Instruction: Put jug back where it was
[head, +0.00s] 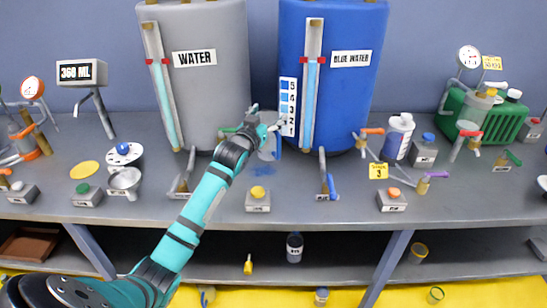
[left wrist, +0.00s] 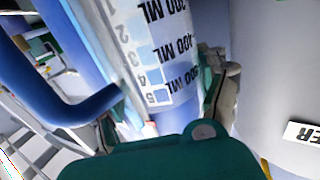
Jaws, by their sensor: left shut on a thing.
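The jug (head: 268,146) is a clear measuring jug with a blue handle, between the grey WATER tank (head: 215,95) and the blue BLUE WATER tank (head: 350,85). My left gripper (head: 262,126) is shut on it, partly covering it in the head view. The jug looks about upright; I cannot tell whether its base touches the bench. In the left wrist view the jug (left wrist: 150,45) shows its ML scale and blue handle (left wrist: 85,108), with my left gripper's (left wrist: 170,105) green fingers on either side of its wall. My right gripper is out of view.
A blue mark (head: 258,172) lies on the grey bench (head: 330,207) in front of the jug. A yellow-button box (head: 258,199) and tap levers stand nearby. A white bottle (head: 398,137) and a green machine (head: 490,118) stand to the right. The 360 ML display (head: 82,73) is at left.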

